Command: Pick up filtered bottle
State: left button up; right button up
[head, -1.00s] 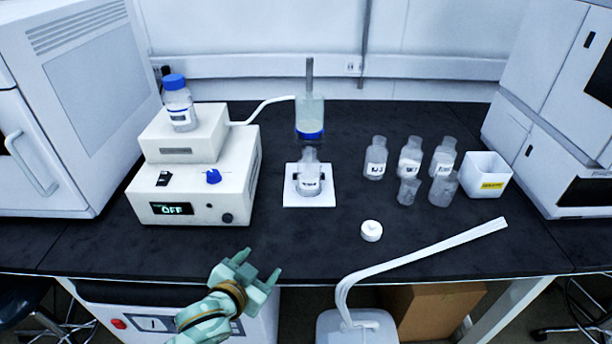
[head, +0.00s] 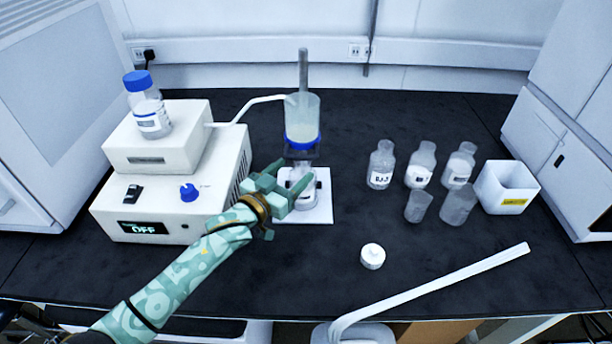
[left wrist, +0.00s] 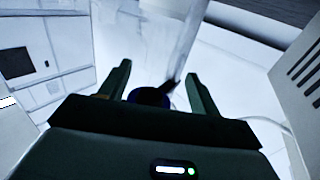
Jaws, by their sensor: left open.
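The filtered bottle (head: 307,197) is a clear labelled bottle standing upright on a white stand plate (head: 318,214), below a clear filter funnel (head: 301,115) with a blue collar. My left gripper (head: 289,177) is open at the left front of the bottle and partly covers it in the head view. I cannot tell whether the fingers touch the bottle. In the left wrist view the open fingers (left wrist: 158,75) spread in front of a blurred clear cylinder (left wrist: 152,50) with a dark blue ring (left wrist: 150,96).
A white pump box (head: 165,205) reading OFF stands left, with a blue-capped bottle (head: 152,118) on top. Several clear bottles (head: 420,165) and a white bin (head: 505,187) stand right. A white round cap (head: 372,256) lies on clear black bench in front.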

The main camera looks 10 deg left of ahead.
aim_at(306, 162)
pick_arm(q)
jog(key=b+x, duration=0.1)
jog(key=x, duration=0.1)
jog(key=b+x, duration=0.1)
jog(key=x, duration=0.1)
jog(key=b+x, duration=0.1)
jog(key=x, duration=0.1)
jog(key=shift+d+f, duration=0.1)
jog(key=shift+f, duration=0.2)
jog(key=shift+w+d+r, duration=0.1)
jog(key=shift+w, duration=0.2)
jog(key=shift+r, duration=0.2)
jog(key=c, duration=1.2)
grip_shut()
pick_arm(e)
jog(key=s+f, duration=0.2)
jog(key=f, duration=0.1)
jog(key=shift+s+d, duration=0.1)
jog(key=shift+s, duration=0.05)
pick_arm(q)
jog(key=shift+r, duration=0.1)
pick_arm(e)
jog(key=shift+r, duration=0.1)
